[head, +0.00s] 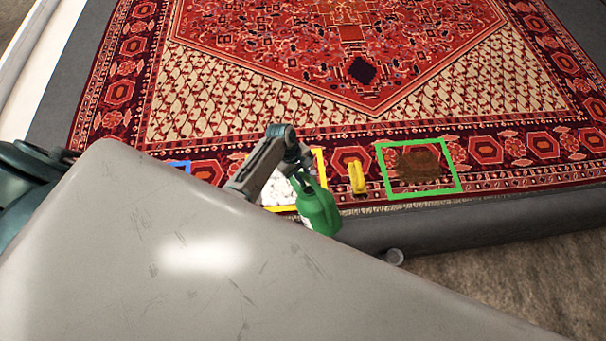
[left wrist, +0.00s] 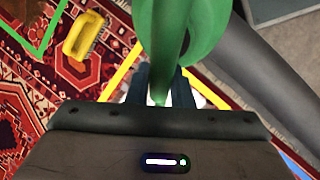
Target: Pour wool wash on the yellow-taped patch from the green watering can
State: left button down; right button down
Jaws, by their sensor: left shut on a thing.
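The green watering can (head: 317,207) is held over the front border of the red rug, at the yellow-taped patch (head: 321,166). My left gripper (head: 298,172) is shut on the can; its fingertips are partly hidden by the can. In the left wrist view the can (left wrist: 205,25) fills the top middle, in front of the gripper (left wrist: 160,95). Inside the yellow tape a white area (head: 277,190) shows, partly covered by the gripper and can. I cannot tell whether any liquid is leaving the can. My right gripper is not in view.
A yellow-handled brush-like object (head: 358,177) lies between the yellow patch and a green-taped square (head: 459,181) with a brown stain. Blue tape (head: 180,167) shows at the left. A dark grey pit edge (head: 450,228) runs in front. A large grey surface (head: 200,250) blocks the lower left.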

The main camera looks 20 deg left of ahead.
pick_arm(q)
jog(key=shift+r, duration=0.1)
jog(key=r+t+y+p, duration=0.1)
jog(key=t+y+p, duration=0.1)
jog(key=y+p, duration=0.1)
jog(key=shift+d+r+p, duration=0.15)
jog(key=shift+r+p, duration=0.05)
jog(key=shift+p, duration=0.65)
jog(key=shift+r+m+t+y+p, duration=0.1)
jog(key=shift+m+t+y+p, duration=0.25)
jog(key=shift+t+y, duration=0.55)
jog(key=shift+y, duration=0.7)
jog(key=shift+w+r+t+y+b, duration=0.1)
jog(key=shift+r+t+y+b, duration=0.1)
jog(key=shift+t+y+b, duration=0.25)
